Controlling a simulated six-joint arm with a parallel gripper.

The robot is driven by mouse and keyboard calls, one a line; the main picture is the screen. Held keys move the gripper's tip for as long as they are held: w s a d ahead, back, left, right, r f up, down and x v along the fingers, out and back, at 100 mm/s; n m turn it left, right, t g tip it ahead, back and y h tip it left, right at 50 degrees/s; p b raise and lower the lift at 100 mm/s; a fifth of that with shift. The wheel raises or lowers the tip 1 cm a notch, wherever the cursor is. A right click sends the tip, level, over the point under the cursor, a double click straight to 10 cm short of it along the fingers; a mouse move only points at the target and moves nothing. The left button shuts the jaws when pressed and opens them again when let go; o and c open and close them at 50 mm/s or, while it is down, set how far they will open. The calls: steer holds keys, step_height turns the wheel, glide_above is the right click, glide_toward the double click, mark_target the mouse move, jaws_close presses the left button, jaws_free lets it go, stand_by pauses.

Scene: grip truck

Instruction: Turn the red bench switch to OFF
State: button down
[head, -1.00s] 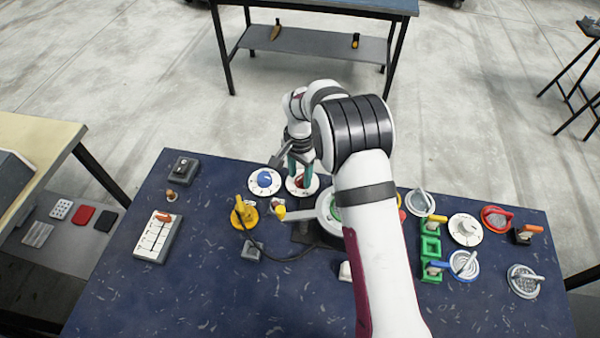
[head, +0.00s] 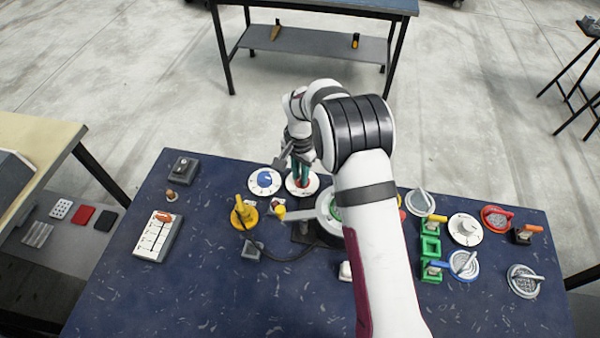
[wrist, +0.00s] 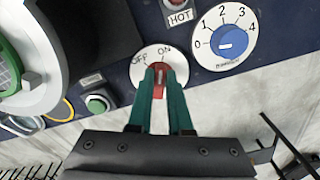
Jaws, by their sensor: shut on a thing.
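The red switch (wrist: 158,97) sits on a round white plate (wrist: 177,56) marked OFF and ON. In the wrist view my gripper (wrist: 159,72) has its teal fingers shut on either side of the red knob. The knob's pale line lies nearly upright in that view, close to the ON label, with OFF to its left. In the head view my gripper (head: 301,182) is over the same white plate (head: 313,187) at the bench's far edge. The fingers hide much of the knob.
A blue numbered dial (head: 264,180) stands close to the left of the switch. A yellow knob (head: 244,213) and a slider box (head: 158,236) are farther left. Red, green and blue fittings crowd the right side. The front of the bench (head: 200,300) is clear.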

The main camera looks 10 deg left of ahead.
steer(key=n, duration=0.5)
steer(key=shift+d, duration=0.2)
steer(key=n, duration=0.5)
steer(key=shift+d+n, duration=0.25)
steer(key=shift+n, duration=0.15)
steer(key=c, duration=0.8)
jaws_free()
steer(key=shift+c, duration=0.2)
step_height(320, 180, up, 16)
steer(key=shift+f, duration=0.1)
